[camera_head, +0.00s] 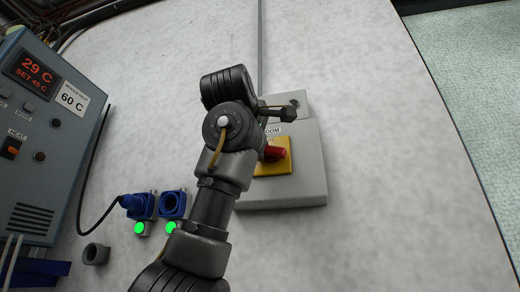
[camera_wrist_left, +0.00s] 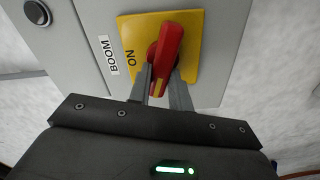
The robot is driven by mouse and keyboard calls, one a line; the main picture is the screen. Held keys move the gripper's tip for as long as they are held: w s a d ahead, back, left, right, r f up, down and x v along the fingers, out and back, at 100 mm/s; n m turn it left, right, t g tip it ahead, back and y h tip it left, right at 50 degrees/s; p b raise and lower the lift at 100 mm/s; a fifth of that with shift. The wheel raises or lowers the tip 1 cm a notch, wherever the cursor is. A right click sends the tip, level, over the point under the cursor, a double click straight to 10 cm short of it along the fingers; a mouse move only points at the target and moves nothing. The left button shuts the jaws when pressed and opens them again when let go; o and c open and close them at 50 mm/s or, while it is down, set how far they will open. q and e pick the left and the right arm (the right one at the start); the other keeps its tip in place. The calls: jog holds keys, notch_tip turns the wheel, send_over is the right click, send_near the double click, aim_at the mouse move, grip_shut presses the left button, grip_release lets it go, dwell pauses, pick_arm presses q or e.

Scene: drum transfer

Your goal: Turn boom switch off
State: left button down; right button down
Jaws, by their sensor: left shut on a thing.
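The boom switch is a red rotary handle (camera_wrist_left: 166,55) on a yellow plate (camera_wrist_left: 190,30) marked ON, with a BOOM label (camera_wrist_left: 108,55) beside it. In the head view the red handle (camera_head: 274,153) shows just right of my left arm, on a grey box (camera_head: 300,190). My left gripper (camera_wrist_left: 160,78) is shut on the handle, with one finger on each side of it in the left wrist view. In the head view my arm hides this gripper and part of the plate. My right gripper is in neither view.
A control unit (camera_head: 45,130) with a red display stands at the left. Blue connectors (camera_head: 140,205) with green lights and a grey ring (camera_head: 95,254) lie nearby. A black button (camera_wrist_left: 37,12) sits on the box. The pale surface right of the box is clear.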

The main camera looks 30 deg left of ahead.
pick_arm(q)
jog(key=shift+f+n+b, duration=0.2)
jog(key=shift+n+b, duration=0.3)
jog(key=shift+n, duration=1.1)
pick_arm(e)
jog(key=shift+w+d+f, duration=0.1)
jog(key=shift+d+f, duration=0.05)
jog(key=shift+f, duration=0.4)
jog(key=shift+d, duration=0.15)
pick_arm(q)
jog(key=shift+n, duration=0.3)
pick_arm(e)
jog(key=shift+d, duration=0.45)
